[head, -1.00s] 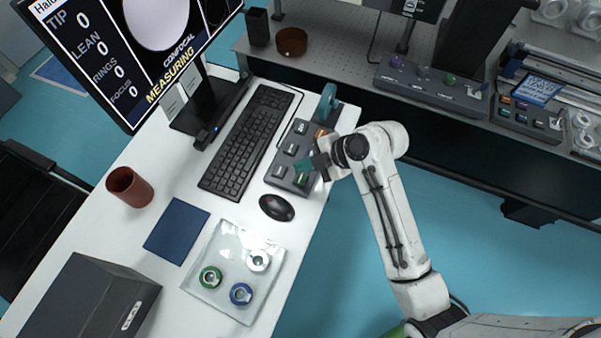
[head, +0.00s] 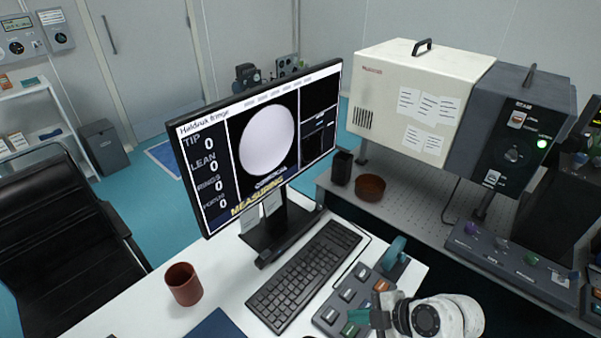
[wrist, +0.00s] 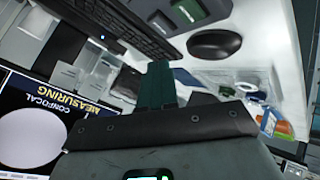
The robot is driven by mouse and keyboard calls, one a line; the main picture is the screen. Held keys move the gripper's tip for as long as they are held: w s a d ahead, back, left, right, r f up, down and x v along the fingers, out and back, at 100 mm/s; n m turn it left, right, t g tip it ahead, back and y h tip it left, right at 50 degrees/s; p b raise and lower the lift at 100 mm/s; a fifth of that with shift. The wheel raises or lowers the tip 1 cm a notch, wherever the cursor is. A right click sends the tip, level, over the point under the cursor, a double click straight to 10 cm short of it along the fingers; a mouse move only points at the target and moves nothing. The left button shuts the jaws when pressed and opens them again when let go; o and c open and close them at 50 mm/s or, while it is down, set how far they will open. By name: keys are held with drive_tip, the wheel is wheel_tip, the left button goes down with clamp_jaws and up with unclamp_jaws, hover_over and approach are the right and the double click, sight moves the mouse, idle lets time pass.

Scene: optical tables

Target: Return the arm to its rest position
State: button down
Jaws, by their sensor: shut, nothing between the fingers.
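My gripper (head: 368,317) is low in the head view, over the right part of the grey button box (head: 331,316) on the white desk. Its tip is close to a green button (head: 350,329); I cannot tell whether it touches. In the wrist view my gripper's teal fingers (wrist: 156,85) are together with nothing between them. The button box (wrist: 205,12) shows at the top of that view, beyond the fingers. My white arm enters at the bottom right of the head view; most of it is out of frame.
The monitor (head: 265,140) reads MEASURING. A keyboard (head: 304,277), a red-brown cup (head: 184,284) and a blue mat (head: 214,326) are on the desk. Behind stands a bench (head: 420,200) with a cream housing (head: 420,95). A mouse (wrist: 214,43) shows in the wrist view.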

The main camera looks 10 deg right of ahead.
drive_tip(key=s+f+m, duration=0.1)
drive_tip(key=s+m, duration=0.1)
drive_tip(key=s+f+m+g+h, duration=0.1)
drive_tip(key=s+m, duration=0.1)
drive_tip(key=s, duration=0.1)
drive_tip(key=s+d+f+m+h, duration=0.1)
drive_tip(key=s+m, duration=0.1)
drive_tip(key=shift+s+g, duration=0.25)
drive_tip(key=shift+g, duration=0.15)
drive_tip(key=s+d+m+g+h, duration=0.1)
drive_tip(key=s+d+m+h, duration=0.1)
drive_tip(key=s+m, duration=0.4)
drive_tip(key=s+d+m+g+h, duration=0.2)
drive_tip(key=s+d+m+h, duration=0.1)
drive_tip(key=s+m, duration=0.4)
drive_tip(key=shift+s+d+r, duration=0.25)
drive_tip(key=shift+s+d, duration=0.4)
drive_tip(key=shift+s, duration=0.3)
